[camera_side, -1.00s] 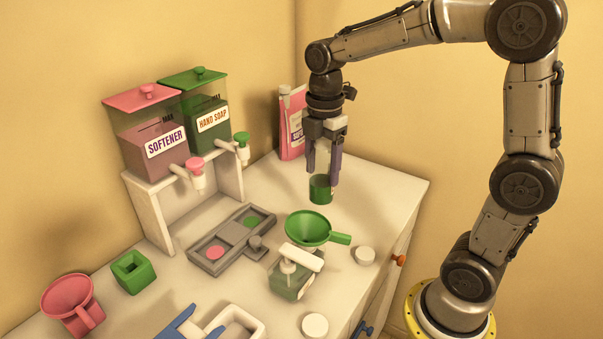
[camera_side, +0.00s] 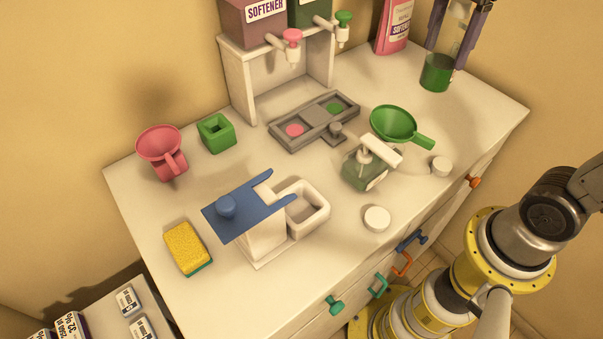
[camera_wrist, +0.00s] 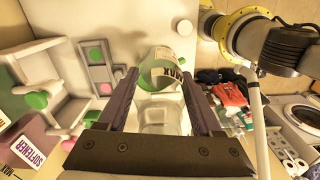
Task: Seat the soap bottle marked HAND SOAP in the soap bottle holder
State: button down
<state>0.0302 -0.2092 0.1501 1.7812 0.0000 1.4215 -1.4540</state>
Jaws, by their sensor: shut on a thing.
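My gripper (camera_side: 460,38), at the top right of the side view, is shut on a clear beaker (camera_side: 437,73) with green liquid low in it. The beaker is above the counter, behind and right of the green funnel. It also shows between the fingers in the wrist view (camera_wrist: 163,112), with a MAX mark. A greenish pump bottle (camera_side: 362,172) with a white pump head stands on the counter, apart from my gripper; its label is unreadable. A white stand (camera_side: 262,240) with a blue forked plate (camera_side: 238,206) and open white cup (camera_side: 310,207) may be the holder.
The green funnel (camera_side: 393,122) lies behind the pump bottle, near two white caps (camera_side: 377,218). A grey tray (camera_side: 292,143) fronts the dispenser stand (camera_side: 240,85).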

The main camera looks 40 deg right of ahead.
jog(key=s+a+n, duration=0.2)
jog(key=s+a, duration=0.2)
jog(key=a, duration=0.5)
jog(key=s+a+n, duration=0.2)
jog(key=s+a, duration=0.2)
jog(key=a, duration=0.5)
jog(key=shift+w+a+f, duration=1.55)
jog(key=shift+w+f, duration=0.3)
jog(key=shift+f, duration=1.15)
jog(key=shift+w+a+f, duration=1.55)
jog(key=shift+w+f, duration=0.25)
jog(key=shift+f, duration=1.25)
jog(key=shift+w+a+f, duration=1.55)
jog(key=shift+w+f, duration=0.3)
jog(key=shift+f, duration=1.15)
jog(key=shift+f, duration=0.1)
jog(key=shift+c, duration=0.3)
grip_release()
